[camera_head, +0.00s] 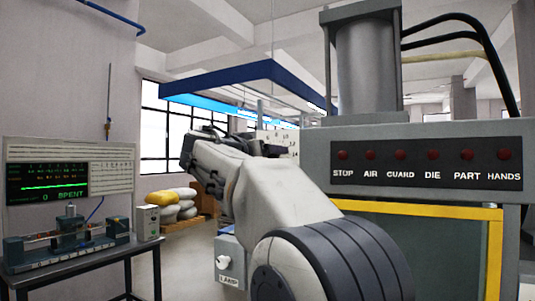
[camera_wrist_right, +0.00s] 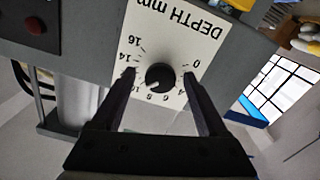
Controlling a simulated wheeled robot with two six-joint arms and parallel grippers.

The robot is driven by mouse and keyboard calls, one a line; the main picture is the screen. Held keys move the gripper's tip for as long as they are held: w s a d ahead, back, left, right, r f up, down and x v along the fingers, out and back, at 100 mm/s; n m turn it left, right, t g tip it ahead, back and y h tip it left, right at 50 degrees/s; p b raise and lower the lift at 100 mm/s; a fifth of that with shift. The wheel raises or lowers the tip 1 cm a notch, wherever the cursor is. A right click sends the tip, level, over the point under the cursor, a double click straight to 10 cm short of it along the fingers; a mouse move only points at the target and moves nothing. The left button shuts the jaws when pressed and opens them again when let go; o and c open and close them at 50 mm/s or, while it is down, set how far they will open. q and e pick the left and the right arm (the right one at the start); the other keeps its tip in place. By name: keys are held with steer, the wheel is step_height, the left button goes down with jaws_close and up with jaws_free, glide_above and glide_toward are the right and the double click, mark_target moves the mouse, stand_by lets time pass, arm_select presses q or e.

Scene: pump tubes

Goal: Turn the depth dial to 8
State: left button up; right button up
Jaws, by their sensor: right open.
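The depth dial is a black round knob (camera_wrist_right: 160,77) on a white plate (camera_wrist_right: 178,28) marked "DEPTH mm", upside down in the right wrist view. A small pale mark on the knob points to the lower left, towards the 8 to 10 side of the scale; the exact number is too small to tell. My right gripper (camera_wrist_right: 159,73) is open, with one finger on each side of the knob; contact is unclear. In the head view the plate (camera_head: 280,139) is partly hidden behind my right arm, and the knob cannot be made out. My left gripper is not in view.
The grey press with its lamp panel (camera_head: 425,166) fills the right side. A yellow frame (camera_head: 493,255) sits below it. A bench (camera_head: 75,271) with a small rig and a green-lettered screen (camera_head: 47,182) stands at the left. Sacks (camera_head: 170,206) lie behind.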

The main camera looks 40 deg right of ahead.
jaws_close()
steer(key=shift+n, duration=0.3)
steer(key=n+b, duration=0.1)
steer(key=n, duration=0.6)
steer(key=shift+n, duration=0.7)
jaws_free()
